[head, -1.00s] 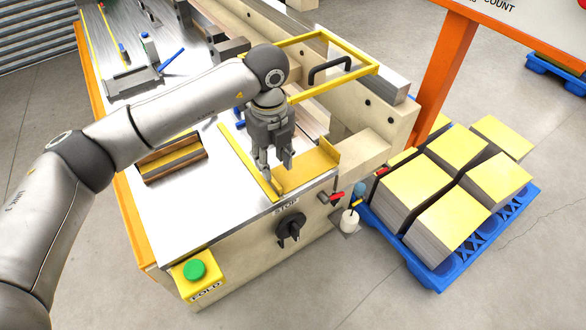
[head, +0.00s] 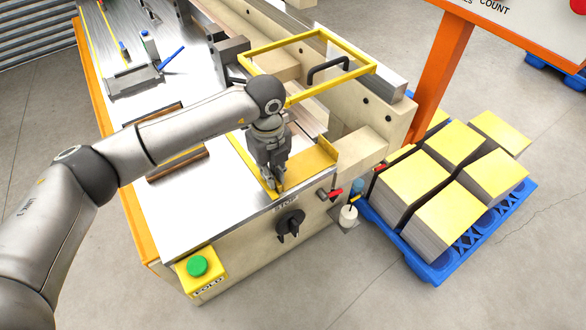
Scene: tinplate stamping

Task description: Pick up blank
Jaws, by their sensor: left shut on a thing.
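A yellow blank (head: 312,160) lies flat at the front right corner of the machine's metal table. My left gripper (head: 277,189) points down at the near left edge of this blank. Its fingers are closed together on the edge, and the fingers hide the exact place of contact. I cannot tell any gap between the blank and the surface under it. My right gripper is not in view.
A yellow frame guard with a black handle (head: 329,68) stands behind the gripper. A green button (head: 197,266) and a black rotary knob (head: 290,223) are at the machine's front. Stacks of yellow-topped sheets (head: 452,215) stand on a blue pallet (head: 436,268) to the right.

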